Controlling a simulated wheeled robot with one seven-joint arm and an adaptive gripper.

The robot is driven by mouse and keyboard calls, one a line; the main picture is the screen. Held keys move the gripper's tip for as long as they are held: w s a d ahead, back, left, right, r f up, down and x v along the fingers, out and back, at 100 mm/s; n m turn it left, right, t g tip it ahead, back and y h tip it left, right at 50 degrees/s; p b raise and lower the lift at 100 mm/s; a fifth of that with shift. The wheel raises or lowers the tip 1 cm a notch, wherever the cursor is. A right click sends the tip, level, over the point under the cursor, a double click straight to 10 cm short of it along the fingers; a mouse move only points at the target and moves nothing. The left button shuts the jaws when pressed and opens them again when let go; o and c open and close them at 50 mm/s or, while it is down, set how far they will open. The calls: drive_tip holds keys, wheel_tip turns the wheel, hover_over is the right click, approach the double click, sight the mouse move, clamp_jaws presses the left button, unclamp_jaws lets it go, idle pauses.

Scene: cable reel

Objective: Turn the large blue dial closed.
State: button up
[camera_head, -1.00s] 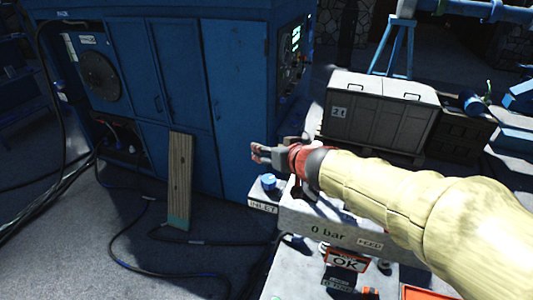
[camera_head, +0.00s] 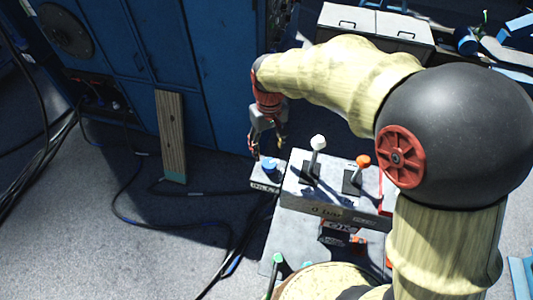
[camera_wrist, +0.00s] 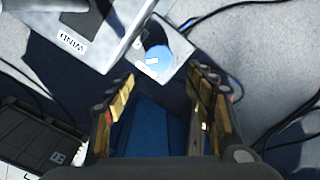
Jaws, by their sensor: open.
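The large blue dial (camera_head: 269,166) sits on a small pale box (camera_head: 264,181) marked INLET, at the left side of the control bench. In the wrist view the blue dial (camera_wrist: 157,59) shows from above with a white mark on it, just beyond the fingertips. My gripper (camera_head: 268,149) points down just above the dial. It is open and empty, and its fingers (camera_wrist: 160,85) stand apart on either side below the dial in the wrist view. I see no contact with the dial.
A grey box with a white-knobbed lever (camera_head: 318,143) and an orange-knobbed lever (camera_head: 362,161) stands right of the dial. A blue cabinet (camera_head: 180,80) is behind. A wooden plank (camera_head: 172,135) leans on it. Black cables (camera_head: 130,215) lie on the floor at left.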

sight(269, 162)
drive_tip(key=shift+s+d+r+n, duration=0.1)
drive_tip(key=shift+s+d+n, duration=0.05)
drive_tip(key=shift+s+n, duration=0.3)
wheel_tip(269, 162, down, 8)
drive_tip(key=shift+w+r+p, duration=0.1)
drive_tip(key=shift+p, duration=0.25)
drive_tip(key=shift+c, duration=0.6)
drive_tip(key=c, duration=1)
